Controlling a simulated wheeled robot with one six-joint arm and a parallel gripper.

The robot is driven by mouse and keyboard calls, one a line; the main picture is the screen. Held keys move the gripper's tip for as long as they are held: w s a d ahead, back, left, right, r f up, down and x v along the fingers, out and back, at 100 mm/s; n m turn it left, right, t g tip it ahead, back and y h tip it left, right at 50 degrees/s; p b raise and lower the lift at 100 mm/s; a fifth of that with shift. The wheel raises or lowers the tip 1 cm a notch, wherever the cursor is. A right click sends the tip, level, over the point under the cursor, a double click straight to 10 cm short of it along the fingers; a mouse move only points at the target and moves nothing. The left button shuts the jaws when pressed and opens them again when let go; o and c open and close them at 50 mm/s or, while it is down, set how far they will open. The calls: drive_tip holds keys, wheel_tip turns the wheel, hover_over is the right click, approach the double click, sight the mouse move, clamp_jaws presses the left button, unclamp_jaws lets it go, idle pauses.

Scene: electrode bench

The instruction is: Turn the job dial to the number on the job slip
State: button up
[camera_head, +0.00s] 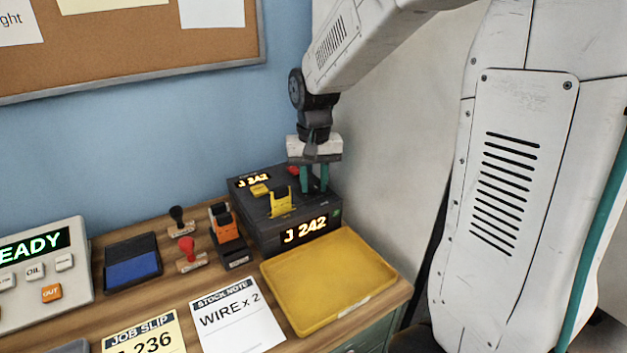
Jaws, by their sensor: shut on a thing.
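The job slip (158,317) is a yellow card at the bottom edge, partly cut off; its number reads 236. The dark box (262,232) at the back right of the bench shows J 242 on its front display (305,229) and also on its top display (252,180). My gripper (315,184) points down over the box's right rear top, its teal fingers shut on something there. The job dial itself is not clearly visible; the fingers hide what they hold.
A yellow tray (375,285) lies in front of the box. A stock note (232,312) reads WIRE x 2. Left of the box are an orange-and-black stamp (226,226), two small hand stamps (190,258), a blue ink pad (132,270) and a keypad unit (72,277) reading READY.

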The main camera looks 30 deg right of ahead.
sight(320, 202)
drive_tip(key=o, duration=1)
drive_tip(key=shift+c, duration=0.2)
drive_tip(key=shift+r, duration=0.1)
wheel_tip(320, 202, up, 8)
drive_tip(key=shift+f, duration=0.2)
drive_tip(key=s, duration=0.1)
drive_tip(key=s+f, duration=0.1)
drive_tip(key=s+n, duration=0.1)
drive_tip(key=shift+s+a+f+g, duration=0.2)
drive_tip(key=shift+s+a+g, duration=0.1)
drive_tip(key=shift+a+g, duration=0.1)
drive_tip(key=s+a+n+t, duration=0.1)
drive_tip(key=s+a, duration=0.1)
drive_tip(key=s, duration=0.8)
drive_tip(key=s+a+r+n+t, duration=0.1)
drive_tip(key=s+a+n, duration=0.1)
drive_tip(key=s, duration=0.8)
drive_tip(key=shift+s+a+r+n, duration=0.2)
drive_tip(key=shift+a+r+n, duration=0.1)
drive_tip(key=shift+a, duration=0.35)
